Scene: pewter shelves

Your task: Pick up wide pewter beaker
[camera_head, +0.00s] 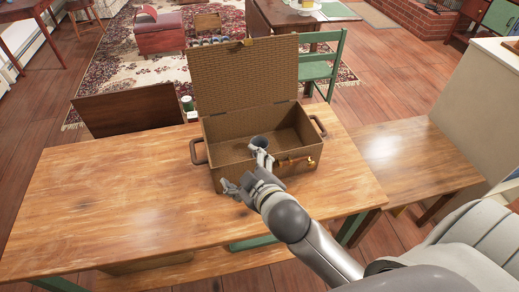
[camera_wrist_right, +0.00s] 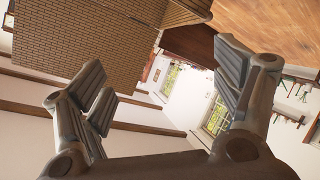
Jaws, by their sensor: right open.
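I cannot tell whether the finger touches the beaker. In the right wrist view the right gripper (camera_wrist_right: 165,95) has its fingers wide apart, and no beaker shows. My left gripper is not in view.
The case's lid (camera_head: 243,75) stands raised at the back, and handles stick out at its sides. The wooden table (camera_head: 110,200) is clear to the left. A bench (camera_head: 415,160) is at the right. A small jar (camera_head: 189,107) shows behind the table.

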